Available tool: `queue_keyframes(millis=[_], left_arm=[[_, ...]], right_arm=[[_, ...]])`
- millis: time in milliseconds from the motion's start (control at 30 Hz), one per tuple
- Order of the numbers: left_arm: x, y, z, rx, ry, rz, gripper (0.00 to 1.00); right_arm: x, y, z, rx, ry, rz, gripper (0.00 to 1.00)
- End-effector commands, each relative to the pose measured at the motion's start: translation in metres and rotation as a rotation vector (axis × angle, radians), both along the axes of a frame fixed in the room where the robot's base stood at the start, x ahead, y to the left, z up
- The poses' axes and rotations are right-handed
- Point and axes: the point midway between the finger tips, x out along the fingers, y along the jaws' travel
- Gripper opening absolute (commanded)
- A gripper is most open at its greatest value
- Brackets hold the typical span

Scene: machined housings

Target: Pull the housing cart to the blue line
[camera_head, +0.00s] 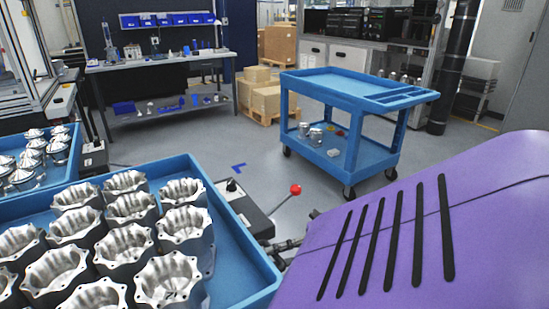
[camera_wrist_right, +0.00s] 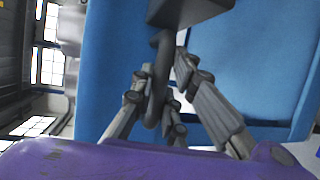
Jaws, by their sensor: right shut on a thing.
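The housing cart is the blue tray (camera_head: 232,240) at lower left in the head view, filled with several grey machined housings (camera_head: 170,278). My right gripper (camera_head: 284,246) is at the cart's right edge, mostly hidden behind my purple arm. In the right wrist view, my right gripper (camera_wrist_right: 163,100) is shut on a dark grey handle (camera_wrist_right: 157,75), which hangs from a bracket in front of a blue panel. A blue L-shaped floor mark (camera_head: 239,168) shows beyond the cart. My left gripper is not in view.
A dark box with a red-knobbed lever (camera_head: 295,190) stands beside the cart. A blue utility cart (camera_head: 345,83) stands at back right. Another blue tray (camera_head: 72,170) with shiny parts is at left. A workbench (camera_head: 160,62) and cardboard boxes (camera_head: 266,100) stand behind. The central floor is clear.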

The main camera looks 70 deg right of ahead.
Motion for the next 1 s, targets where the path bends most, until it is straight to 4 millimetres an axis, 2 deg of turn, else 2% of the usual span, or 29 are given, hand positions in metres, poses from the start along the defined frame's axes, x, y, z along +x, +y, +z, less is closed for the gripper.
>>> queue_keyframes(millis=[33,167,567,667,1000], left_arm=[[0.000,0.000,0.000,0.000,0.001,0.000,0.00],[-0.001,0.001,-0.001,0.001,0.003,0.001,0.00],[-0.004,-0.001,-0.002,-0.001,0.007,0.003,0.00],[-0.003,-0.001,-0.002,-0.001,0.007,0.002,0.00],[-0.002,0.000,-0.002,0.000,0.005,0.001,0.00]], right_arm=[[0.001,-0.002,0.000,-0.007,0.000,-0.005,0.14],[0.000,-0.002,0.000,-0.005,0.000,-0.006,0.31],[-0.005,-0.005,0.001,-0.002,0.002,-0.004,0.32],[-0.017,-0.013,0.003,-0.003,0.004,-0.006,0.32],[-0.074,-0.051,0.017,-0.004,0.002,-0.007,0.32]])
